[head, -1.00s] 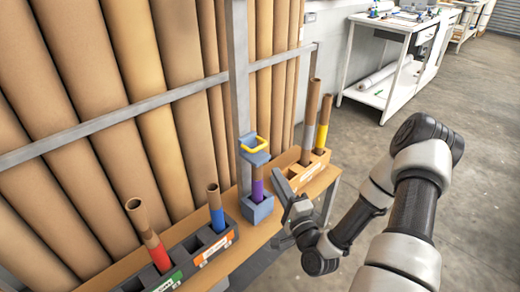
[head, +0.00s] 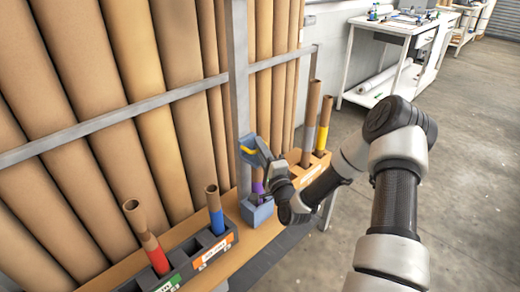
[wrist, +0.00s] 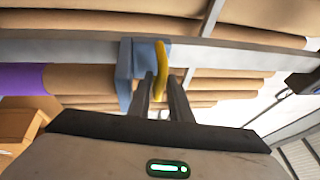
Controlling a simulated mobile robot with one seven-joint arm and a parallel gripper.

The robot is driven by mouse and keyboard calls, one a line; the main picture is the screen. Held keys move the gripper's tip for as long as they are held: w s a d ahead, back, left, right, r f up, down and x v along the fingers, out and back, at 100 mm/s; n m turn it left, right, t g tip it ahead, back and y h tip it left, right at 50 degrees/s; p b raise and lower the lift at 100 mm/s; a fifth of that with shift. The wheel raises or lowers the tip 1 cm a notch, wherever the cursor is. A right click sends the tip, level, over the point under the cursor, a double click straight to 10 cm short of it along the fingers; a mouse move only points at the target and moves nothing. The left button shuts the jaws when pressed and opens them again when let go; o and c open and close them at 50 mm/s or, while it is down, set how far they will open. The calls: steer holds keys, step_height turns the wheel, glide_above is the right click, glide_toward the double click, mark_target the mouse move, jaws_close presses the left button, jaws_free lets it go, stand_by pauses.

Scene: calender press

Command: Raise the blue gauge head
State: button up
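The blue gauge head (head: 247,147) with its yellow handle (head: 249,150) stands above the purple-banded tube (head: 257,188) in the blue holder (head: 257,213). My gripper (head: 266,155) is at the handle, coming from the right, and partly covers the gauge head and tube. In the wrist view the yellow handle (wrist: 160,62) lies between the fingertips of my gripper (wrist: 161,82), with the blue head (wrist: 125,72) just left of them. The fingers are close around the handle; whether they press on it cannot be told.
A grey upright post (head: 238,95) and crossbar stand behind, in front of tall brown rolls (head: 150,70). Red-banded (head: 157,255) and blue-banded tubes (head: 216,215) stand left in the bench rack. Yellow- and grey-banded tubes stand right. Open floor (head: 465,180) lies right.

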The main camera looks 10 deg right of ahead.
jaws_close()
step_height(320, 180, up, 40)
steer(key=p, duration=2.2)
steer(key=shift+r, duration=0.25)
steer(key=shift+r, duration=0.1)
jaws_free()
